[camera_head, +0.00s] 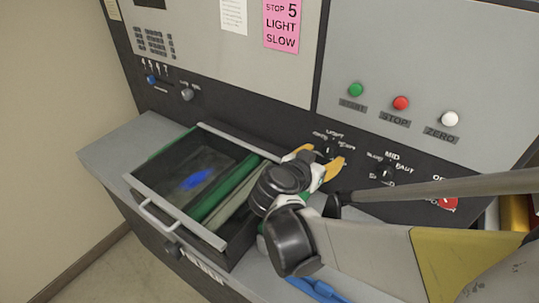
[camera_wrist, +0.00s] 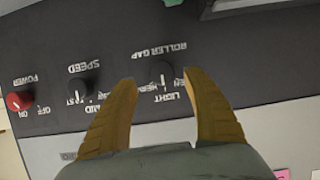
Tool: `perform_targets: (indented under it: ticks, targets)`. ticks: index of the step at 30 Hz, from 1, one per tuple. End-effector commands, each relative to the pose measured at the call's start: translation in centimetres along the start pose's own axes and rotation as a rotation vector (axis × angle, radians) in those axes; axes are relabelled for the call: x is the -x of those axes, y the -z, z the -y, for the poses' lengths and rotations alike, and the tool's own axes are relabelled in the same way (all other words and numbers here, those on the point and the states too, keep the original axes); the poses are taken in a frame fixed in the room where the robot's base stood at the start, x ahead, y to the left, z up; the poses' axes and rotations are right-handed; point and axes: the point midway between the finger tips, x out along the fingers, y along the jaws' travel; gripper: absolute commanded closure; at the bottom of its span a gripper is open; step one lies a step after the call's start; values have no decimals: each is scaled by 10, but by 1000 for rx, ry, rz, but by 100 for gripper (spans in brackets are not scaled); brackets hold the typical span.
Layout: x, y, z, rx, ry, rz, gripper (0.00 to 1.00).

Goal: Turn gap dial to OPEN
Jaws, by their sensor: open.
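The roller gap dial is a small black knob on the dark control strip, with white labels around it. In the wrist view the dial (camera_wrist: 162,74) sits under the words ROLLER GAP, which appear upside down, with LIGHT on its other side. In the head view the dial (camera_head: 328,150) is partly behind my gripper (camera_head: 320,157). My gripper is open, its two yellow fingers reaching toward the strip. In the wrist view my gripper (camera_wrist: 159,77) has its fingertips on either side of the dial. I cannot tell whether they touch it. The dial's exact pointer position is unclear.
A speed dial (camera_head: 385,172) and a red power knob (camera_head: 447,203) lie to the right on the strip. Green (camera_head: 356,90), red (camera_head: 401,103) and white (camera_head: 449,118) buttons are above. An open drawer (camera_head: 152,222) juts out at left, below the strip.

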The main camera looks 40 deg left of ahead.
Motion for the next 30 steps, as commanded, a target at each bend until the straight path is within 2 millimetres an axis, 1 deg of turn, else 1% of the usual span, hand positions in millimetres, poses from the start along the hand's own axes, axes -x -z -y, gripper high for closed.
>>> perform_targets:
  ticks: [1, 3, 6, 9, 12, 19, 20, 21, 23, 24, 25, 30]
  targets:
    - [-9, -4, 5, 1, 7, 0, 42]
    - [-22, -3, 5, 1, 6, 1, 42]
    - [-37, -3, 5, 1, 5, 1, 42]
    - [-46, -2, 5, 0, 4, 1, 42]
    - [-49, -1, 5, 0, 5, 1, 42]
    - [-50, -1, 4, 0, 4, 1, 42]
    - [-50, -1, 4, 0, 4, 1, 46]
    - [-50, -1, 4, 0, 4, 1, 59]
    - [-50, -1, 4, 0, 3, 1, 77]
    - [-50, -1, 4, 0, 3, 1, 89]
    - [-50, -1, 4, 0, 3, 1, 94]
    - [-51, -1, 4, 0, 3, 1, 95]
